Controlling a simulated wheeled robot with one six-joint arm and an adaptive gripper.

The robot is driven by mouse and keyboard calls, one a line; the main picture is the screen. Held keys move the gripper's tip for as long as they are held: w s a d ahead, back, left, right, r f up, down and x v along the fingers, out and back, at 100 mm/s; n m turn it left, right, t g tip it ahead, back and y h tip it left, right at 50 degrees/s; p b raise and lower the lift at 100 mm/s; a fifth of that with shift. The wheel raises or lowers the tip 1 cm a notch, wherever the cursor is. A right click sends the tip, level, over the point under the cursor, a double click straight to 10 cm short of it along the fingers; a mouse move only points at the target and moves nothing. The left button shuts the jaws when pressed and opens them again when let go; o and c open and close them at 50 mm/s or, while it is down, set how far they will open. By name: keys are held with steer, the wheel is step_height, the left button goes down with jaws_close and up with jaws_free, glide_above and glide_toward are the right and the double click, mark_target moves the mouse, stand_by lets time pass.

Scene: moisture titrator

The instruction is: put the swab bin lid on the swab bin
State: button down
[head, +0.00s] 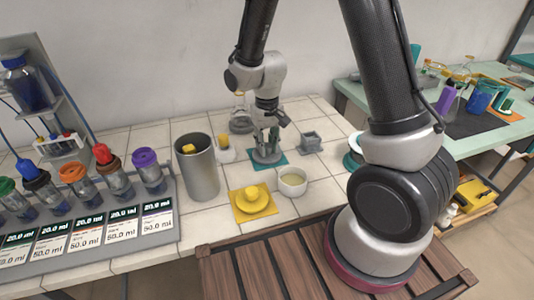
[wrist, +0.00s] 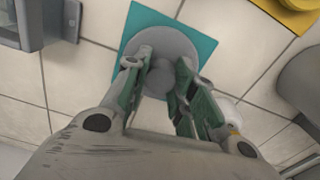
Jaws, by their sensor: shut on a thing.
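The swab bin lid (head: 267,157) is a round grey disc with a knob, over a teal mat in the middle of the bench. In the wrist view the lid (wrist: 154,50) shows with its knob between my fingers. My gripper (head: 267,140) points down and is shut on the knob; it also shows in the wrist view (wrist: 158,80). I cannot tell whether the lid touches the mat. The swab bin (head: 201,175) looks to be the tall grey cylinder left of my gripper, upright and open, with something yellow inside. Its side shows at the right edge in the wrist view (wrist: 302,80).
A yellow knobbed lid (head: 252,198) lies on a yellow mat beside a white bowl (head: 292,184). A small white container (head: 226,155) stands between bin and gripper. A flask (head: 241,122) stands behind, a grey square holder (head: 310,143) to the right. A bottle rack (head: 85,238) fills the left.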

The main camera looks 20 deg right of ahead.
steer(key=shift+r, duration=0.45)
stand_by(0.6)
steer(key=shift+r, duration=1.65)
steer(key=shift+r, duration=0.15)
steer(key=shift+r, duration=8.15)
steer(key=shift+m, duration=0.6)
steer(key=shift+s+a+f, duration=0.5)
steer(key=shift+s+a, duration=0.75)
steer(key=shift+a, duration=2.25)
steer(key=shift+s+a+f, duration=0.55)
steer(key=shift+s+a, duration=0.7)
steer(key=shift+a, duration=2.25)
steer(key=shift+s+a+f, duration=0.5)
steer(key=shift+s+a, duration=0.75)
steer(key=shift+a, duration=2.25)
steer(key=shift+f, duration=0.1)
steer(key=shift+f, duration=0.3)
